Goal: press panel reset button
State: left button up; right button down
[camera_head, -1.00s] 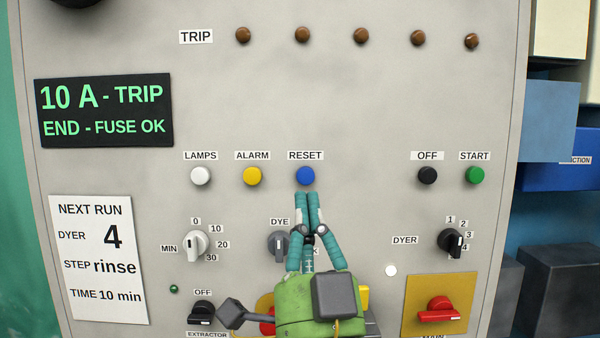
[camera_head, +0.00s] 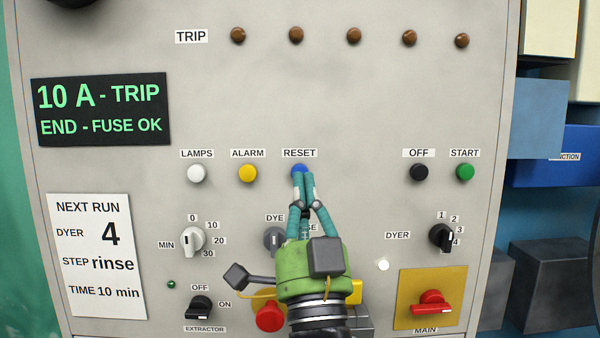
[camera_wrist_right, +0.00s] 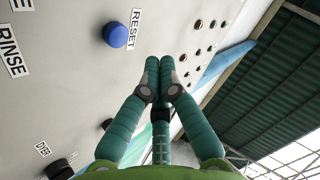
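The blue reset button (camera_head: 299,168) sits under the RESET label (camera_head: 300,153) on the grey panel. My right gripper (camera_head: 303,175) has its teal fingers together and holds nothing; its tips overlap the lower part of the button in the head view. In the right wrist view the blue button (camera_wrist_right: 115,35) is up and left of the fingertips (camera_wrist_right: 159,62), with a visible gap in the picture. Whether the tips touch the button cannot be told. My left gripper is not in view.
A yellow alarm button (camera_head: 248,173) and white lamps button (camera_head: 196,173) are left of reset. A black off button (camera_head: 419,172) and green start button (camera_head: 465,172) are to the right. A dye knob (camera_head: 273,239) is beside my fingers. Brown trip lamps (camera_head: 296,35) line the top.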

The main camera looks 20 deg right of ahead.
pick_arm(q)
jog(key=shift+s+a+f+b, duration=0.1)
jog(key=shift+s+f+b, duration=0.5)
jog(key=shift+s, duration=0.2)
pick_arm(e)
jog(key=shift+w+d, duration=0.25)
jog(key=shift+w, duration=0.55)
jog(key=shift+w+d, duration=0.2)
jog(key=shift+w, duration=0.55)
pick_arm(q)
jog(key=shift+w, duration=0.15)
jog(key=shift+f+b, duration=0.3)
pick_arm(e)
jog(key=shift+w+d, duration=0.1)
jog(key=shift+w, duration=0.35)
